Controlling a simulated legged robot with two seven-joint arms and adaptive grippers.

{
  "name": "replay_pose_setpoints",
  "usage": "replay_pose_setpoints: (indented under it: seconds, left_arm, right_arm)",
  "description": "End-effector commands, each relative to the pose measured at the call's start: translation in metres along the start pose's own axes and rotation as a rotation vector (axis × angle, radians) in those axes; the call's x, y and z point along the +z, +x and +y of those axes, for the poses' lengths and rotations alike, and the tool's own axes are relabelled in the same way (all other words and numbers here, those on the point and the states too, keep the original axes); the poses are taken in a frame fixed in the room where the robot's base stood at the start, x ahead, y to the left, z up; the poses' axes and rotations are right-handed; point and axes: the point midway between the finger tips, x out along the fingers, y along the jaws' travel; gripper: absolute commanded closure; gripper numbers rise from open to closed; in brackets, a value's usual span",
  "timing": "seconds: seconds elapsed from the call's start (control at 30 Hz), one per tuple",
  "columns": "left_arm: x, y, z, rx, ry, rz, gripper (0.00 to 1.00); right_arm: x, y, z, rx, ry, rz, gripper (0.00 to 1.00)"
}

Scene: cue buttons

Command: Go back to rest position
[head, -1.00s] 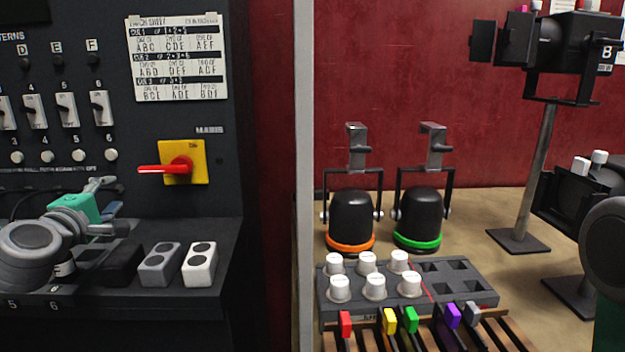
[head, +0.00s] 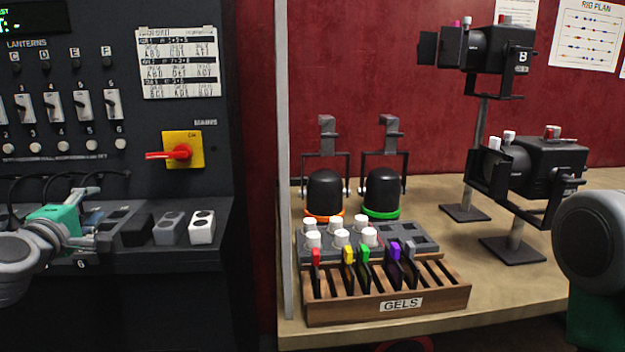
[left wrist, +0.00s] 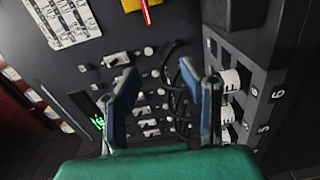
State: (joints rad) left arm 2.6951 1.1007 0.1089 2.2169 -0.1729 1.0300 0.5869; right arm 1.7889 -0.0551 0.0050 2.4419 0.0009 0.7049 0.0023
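My left gripper (left wrist: 165,100) shows in the left wrist view with its two blue-padded fingers apart and nothing between them. In the head view my left gripper (head: 92,198) is at the left, over the ledge of the black console (head: 110,300), near its sockets. The console's row of switches and round white knobs lies above it. My right arm shows only as a grey rounded link at the right edge of the head view; its gripper is out of the picture.
A red switch handle (head: 178,152) sits on a yellow plate (head: 197,140). Right of a grey post (head: 283,180), a table (head: 540,285) bears a wooden gel rack (head: 345,311), two black lamps (head: 383,190) and stage lanterns (head: 540,165). Black, grey and white blocks (head: 201,228) stand on the ledge.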

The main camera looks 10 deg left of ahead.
Motion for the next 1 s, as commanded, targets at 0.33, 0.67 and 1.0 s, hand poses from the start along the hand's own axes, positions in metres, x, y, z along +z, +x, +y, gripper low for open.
replay_pose_setpoints:
  seconds: [0.33, 0.67, 1.0]
  left_arm:
    - [0.052, -0.016, -0.068, -0.172, 0.258, -0.135, 0.64]
    - [0.116, -0.078, -0.203, -0.467, 0.672, -0.425, 0.64]
    - [0.150, -0.262, -0.370, -0.849, 1.219, -1.006, 0.64]
  right_arm:
    - [-0.001, 0.000, 0.000, 0.000, 0.001, 0.002, 0.60]
    - [-0.001, 0.000, 0.000, 0.000, 0.000, 0.002, 0.60]
    - [-0.001, 0.000, 0.000, 0.000, 0.001, 0.002, 0.60]
